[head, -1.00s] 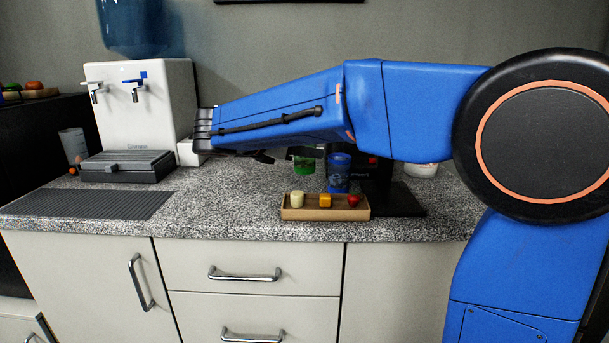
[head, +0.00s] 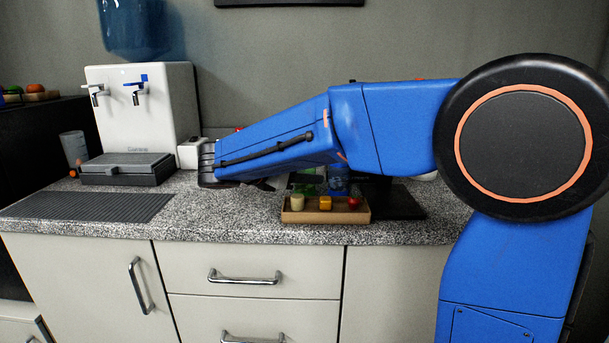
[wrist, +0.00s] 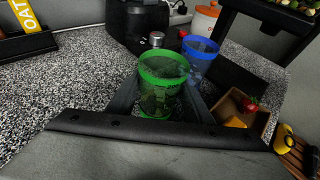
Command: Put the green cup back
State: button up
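The green cup (wrist: 160,85) is upright between the two fingers of my gripper (wrist: 163,104) in the wrist view. The fingers appear to touch its sides. In the head view, the green cup (head: 307,189) shows only in part, below my forearm and behind the small wooden tray. The blue cup (wrist: 200,58) stands close beside it, to the right in the wrist view. In the head view, my arm covers most of the blue cup (head: 338,184). I cannot tell whether the green cup's base touches the counter.
The wooden tray (head: 325,216) with small coloured pieces lies at the counter's front edge. A dark machine (wrist: 138,22) stands behind the cups. A white water dispenser (head: 150,105) and ribbed mat (head: 85,205) are at left. Speckled counter (head: 215,215) is clear between mat and tray.

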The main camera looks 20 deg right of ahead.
jog(key=shift+o, duration=1.2)
jog(key=shift+r, duration=0.2)
jog(key=v, duration=1.2)
